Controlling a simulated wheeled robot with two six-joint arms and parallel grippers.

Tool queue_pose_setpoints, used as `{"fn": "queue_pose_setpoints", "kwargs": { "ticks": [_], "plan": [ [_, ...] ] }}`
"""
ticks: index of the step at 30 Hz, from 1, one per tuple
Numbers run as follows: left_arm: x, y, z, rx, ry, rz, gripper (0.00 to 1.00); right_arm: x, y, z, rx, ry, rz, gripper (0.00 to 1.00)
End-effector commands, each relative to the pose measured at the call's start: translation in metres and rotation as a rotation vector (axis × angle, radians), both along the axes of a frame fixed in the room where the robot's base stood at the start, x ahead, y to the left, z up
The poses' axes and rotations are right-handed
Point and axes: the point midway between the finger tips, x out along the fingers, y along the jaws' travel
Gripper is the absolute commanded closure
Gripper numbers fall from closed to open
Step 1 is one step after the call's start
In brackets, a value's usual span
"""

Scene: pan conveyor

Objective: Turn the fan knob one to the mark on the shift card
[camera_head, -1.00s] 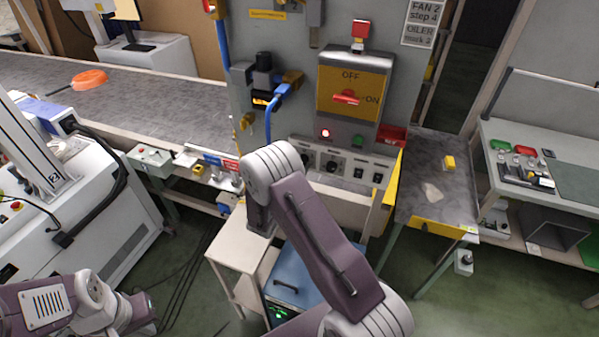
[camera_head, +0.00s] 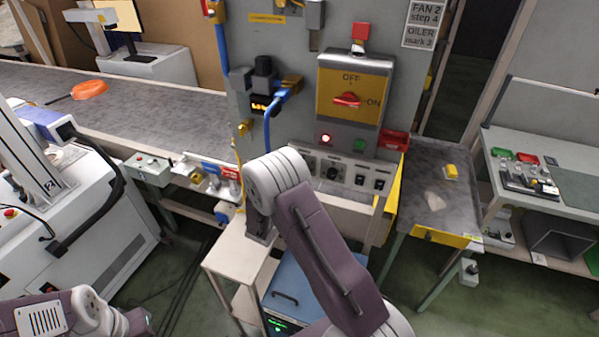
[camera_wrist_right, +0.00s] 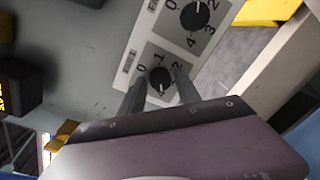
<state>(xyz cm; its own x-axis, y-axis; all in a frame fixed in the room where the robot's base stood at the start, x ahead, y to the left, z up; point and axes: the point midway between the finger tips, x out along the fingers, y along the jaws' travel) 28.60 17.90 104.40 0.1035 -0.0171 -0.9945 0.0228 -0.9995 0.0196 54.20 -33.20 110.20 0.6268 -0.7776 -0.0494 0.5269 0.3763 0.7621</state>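In the right wrist view, a small black round knob (camera_wrist_right: 160,79) sits on a grey dial plate with numbers around it. The tips of my right gripper (camera_wrist_right: 160,93) are apart on either side of it; I cannot tell whether they touch it. A larger dark knob (camera_wrist_right: 195,15) with its own numbers is further up; the labels are cut off or too blurred to read fully. In the head view, my right arm hides its gripper and part of the knob panel (camera_head: 347,163).
A conveyor (camera_head: 170,105) runs left. A small side table (camera_head: 440,175) and a bench (camera_head: 560,190) stand right.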

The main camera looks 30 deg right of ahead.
Motion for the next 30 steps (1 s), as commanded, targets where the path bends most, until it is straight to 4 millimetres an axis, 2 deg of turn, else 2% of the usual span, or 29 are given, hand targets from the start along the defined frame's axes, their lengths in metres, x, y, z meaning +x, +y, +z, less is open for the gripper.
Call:
{"fn": "queue_pose_setpoints", "kwargs": {
  "ticks": [11,21,25,30],
  "plan": [
    [0.000,0.000,-0.003,0.000,0.000,0.000,1.00,-0.002,0.004,-0.001,-0.001,0.002,0.002,0.49],
    [0.000,0.000,-0.027,0.000,0.000,0.000,1.00,-0.045,0.058,0.001,-0.001,0.000,0.005,0.49],
    [0.000,0.000,-0.030,0.000,0.000,0.000,1.00,-0.054,0.068,0.003,-0.001,0.001,0.003,0.49],
    [0.000,0.000,-0.029,0.000,0.000,0.000,1.00,-0.057,0.070,0.004,0.000,0.001,-0.001,0.49]
  ]
}}
